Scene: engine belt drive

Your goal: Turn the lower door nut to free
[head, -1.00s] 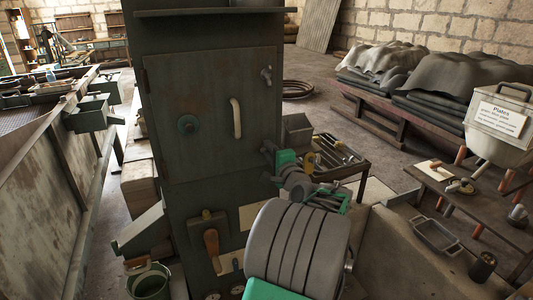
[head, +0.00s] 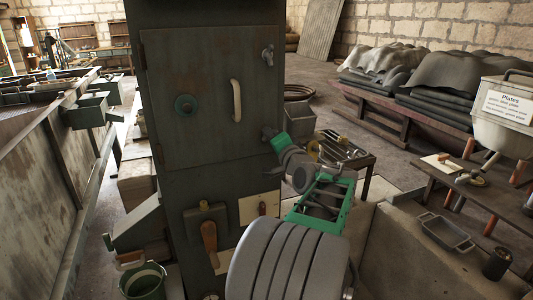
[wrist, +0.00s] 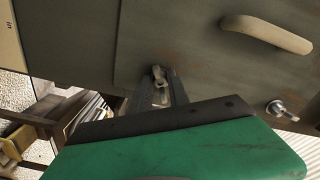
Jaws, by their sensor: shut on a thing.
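The dark metal cabinet door (head: 205,110) is closed flat in its frame. My gripper (head: 269,133) reaches the door's lower right edge from the right. In the wrist view my gripper (wrist: 160,88) is shut on the lower door nut (wrist: 158,72), whose small metal end shows at the fingers. The fingers and green gripper body hide the rest of it.
A low metal table (head: 345,150) with tools stands behind my arm. A lever with a wooden grip (head: 209,240) sticks out below the door. A green bucket (head: 143,280) is at lower left. Covered stacks (head: 440,80) lie at the back right.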

